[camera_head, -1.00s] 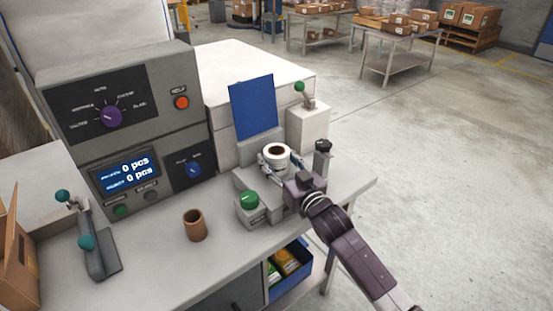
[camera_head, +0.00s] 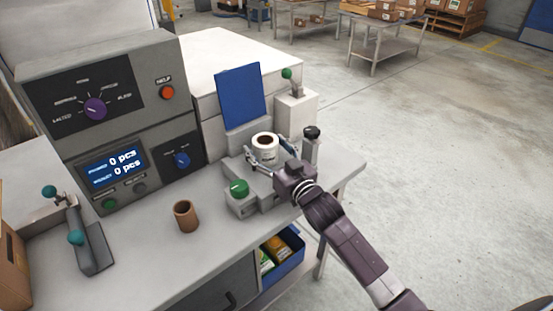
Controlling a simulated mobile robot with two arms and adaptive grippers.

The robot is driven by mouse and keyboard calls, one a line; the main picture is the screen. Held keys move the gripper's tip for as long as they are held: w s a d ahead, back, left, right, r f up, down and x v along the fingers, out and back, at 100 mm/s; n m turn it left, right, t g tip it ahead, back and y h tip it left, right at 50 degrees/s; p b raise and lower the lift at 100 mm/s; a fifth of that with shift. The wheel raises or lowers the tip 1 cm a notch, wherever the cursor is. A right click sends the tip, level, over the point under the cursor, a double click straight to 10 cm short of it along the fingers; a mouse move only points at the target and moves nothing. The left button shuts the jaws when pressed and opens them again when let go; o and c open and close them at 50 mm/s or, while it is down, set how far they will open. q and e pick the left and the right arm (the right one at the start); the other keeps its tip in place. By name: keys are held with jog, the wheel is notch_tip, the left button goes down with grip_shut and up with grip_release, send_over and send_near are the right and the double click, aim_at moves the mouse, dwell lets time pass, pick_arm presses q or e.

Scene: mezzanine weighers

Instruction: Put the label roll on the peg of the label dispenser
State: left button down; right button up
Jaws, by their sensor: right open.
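The white label roll (camera_head: 265,142) stands upright with its dark centre hole facing up. It sits at the grey label dispenser (camera_head: 247,180), in front of the blue panel. My right gripper (camera_head: 271,155) is open, its fingers spread on either side of the roll's near side. The roll's lower part is partly hidden by the fingers, and no peg can be made out, so I cannot tell whether the roll is around it. My left gripper is not in view.
A brown hollow core (camera_head: 186,216) stands on the table (camera_head: 150,262). A green button (camera_head: 238,188) and a black-knobbed post (camera_head: 311,133) flank my gripper. The control console (camera_head: 130,75) rises at left. A blue bin (camera_head: 288,265) with packets sits below the tabletop.

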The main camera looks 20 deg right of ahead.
jog(key=s+d+b, duration=0.1)
jog(key=s+d, duration=0.1)
jog(key=s, duration=0.9)
jog(key=shift+s, duration=0.2)
jog(key=shift+f, duration=0.15)
